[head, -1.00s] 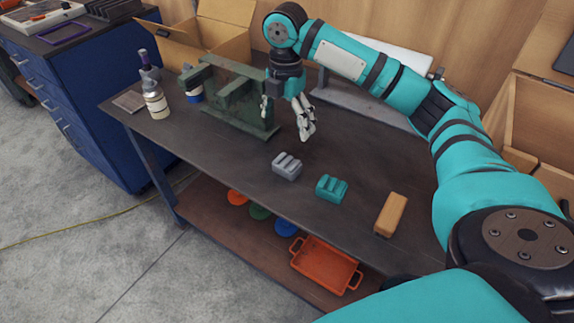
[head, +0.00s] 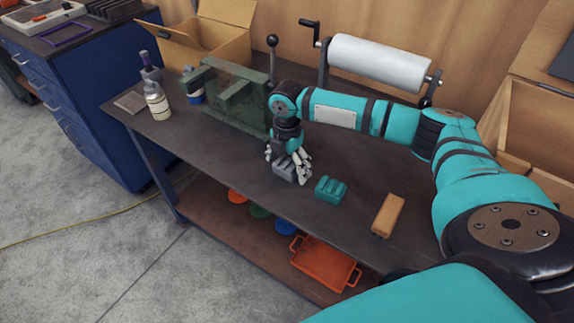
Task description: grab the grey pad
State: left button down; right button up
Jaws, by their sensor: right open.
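The grey pad (head: 283,171), a small block with grooves across its top, lies on the dark workbench near its front edge. My right gripper (head: 289,165) is right over it, pointing down, with its fingers apart on either side of the pad. The fingers hide part of the pad, and I cannot tell whether they touch it. My left gripper is not in view.
A teal grooved block (head: 331,190) lies just right of the grey pad, and an orange-tan block (head: 388,215) lies farther right. A green metal fixture (head: 232,100) stands behind left. The workbench (head: 215,150) is clear left of the pad.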

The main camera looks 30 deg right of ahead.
jog(key=shift+f, duration=0.15)
jog(key=c, duration=1.1)
jog(key=shift+c, duration=0.2)
